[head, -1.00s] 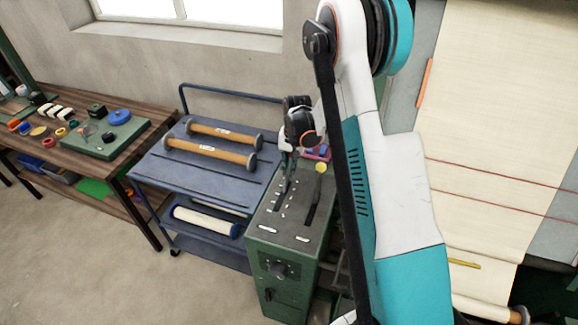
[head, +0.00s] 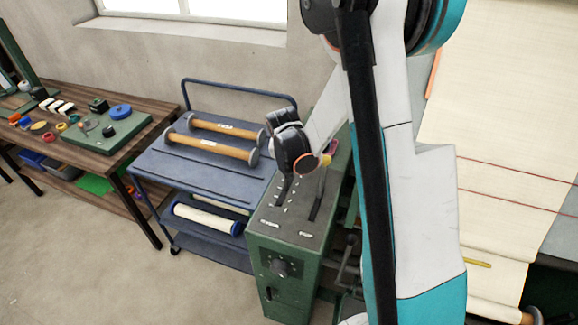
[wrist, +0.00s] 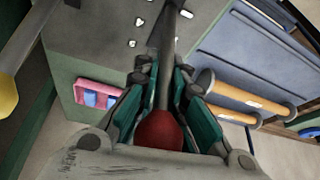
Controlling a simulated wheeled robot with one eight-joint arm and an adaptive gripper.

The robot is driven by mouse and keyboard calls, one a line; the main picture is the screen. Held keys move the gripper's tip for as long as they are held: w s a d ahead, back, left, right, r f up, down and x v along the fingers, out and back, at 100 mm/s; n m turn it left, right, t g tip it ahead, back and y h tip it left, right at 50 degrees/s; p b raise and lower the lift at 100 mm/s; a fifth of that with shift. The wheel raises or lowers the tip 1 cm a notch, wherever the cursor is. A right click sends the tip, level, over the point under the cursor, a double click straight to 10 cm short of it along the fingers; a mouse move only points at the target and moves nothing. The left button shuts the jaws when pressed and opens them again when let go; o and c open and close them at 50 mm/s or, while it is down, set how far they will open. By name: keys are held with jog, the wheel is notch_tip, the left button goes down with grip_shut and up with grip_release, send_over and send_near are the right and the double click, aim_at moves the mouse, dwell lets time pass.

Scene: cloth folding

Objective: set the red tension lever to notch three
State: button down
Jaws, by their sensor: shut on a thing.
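The red lever's round knob (wrist: 160,130) sits between the two fingers of my gripper (wrist: 158,105) in the wrist view. The fingers are shut on it, and its grey shaft runs up the picture into a dark slot. White notch marks (wrist: 137,22) lie beside the slot. In the head view my gripper (head: 284,182) is over the left slot of the green control box (head: 284,262) and hides the red knob. I cannot read which notch the lever is at.
A second lever with a yellow knob (head: 327,160) stands close to the right of my gripper; the knob also shows in the wrist view (wrist: 8,95). A blue cart (head: 215,172) with wooden rollers stands left of the box. The cloth (head: 510,130) hangs at the right.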

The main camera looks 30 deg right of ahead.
jog(key=shift+s+a+r, duration=0.1)
jog(key=shift+s+a, duration=0.2)
jog(key=shift+a, duration=0.1)
jog(key=c, duration=1.7)
grip_release()
jog(key=shift+s+a, duration=0.1)
jog(key=shift+s, duration=0.05)
jog(key=shift+o, duration=0.2)
jog(key=shift+r, duration=0.15)
jog(key=v, duration=1.1)
jog(key=shift+r, duration=0.35)
jog(key=shift+s, duration=0.1)
